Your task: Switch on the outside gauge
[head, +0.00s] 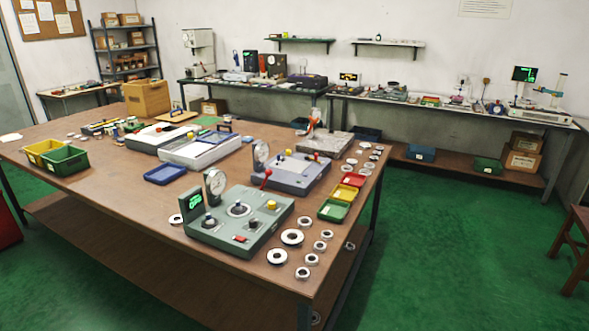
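Bench gauges stand on the large wooden table; I cannot tell from this view which is the outside gauge. The nearest is a grey-green gauge box (262,232) with a lit green display (197,199), a round dial (215,182), a yellow knob (271,205) and a red switch (240,239). Behind it is a blue-grey gauge box (302,180) with a dial (260,154), a red lever (266,177) and yellow knobs. Farther back, a grey plate (325,145) carries an orange and white upright part (314,120). My gripper is not in view.
Several metal rings (292,237) lie along the table's right edge, near green (333,210), red and yellow trays. A blue tray (165,175) and yellow and green bins (64,160) are left. Open green floor (450,250) lies right; a stool (575,240) stands far right.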

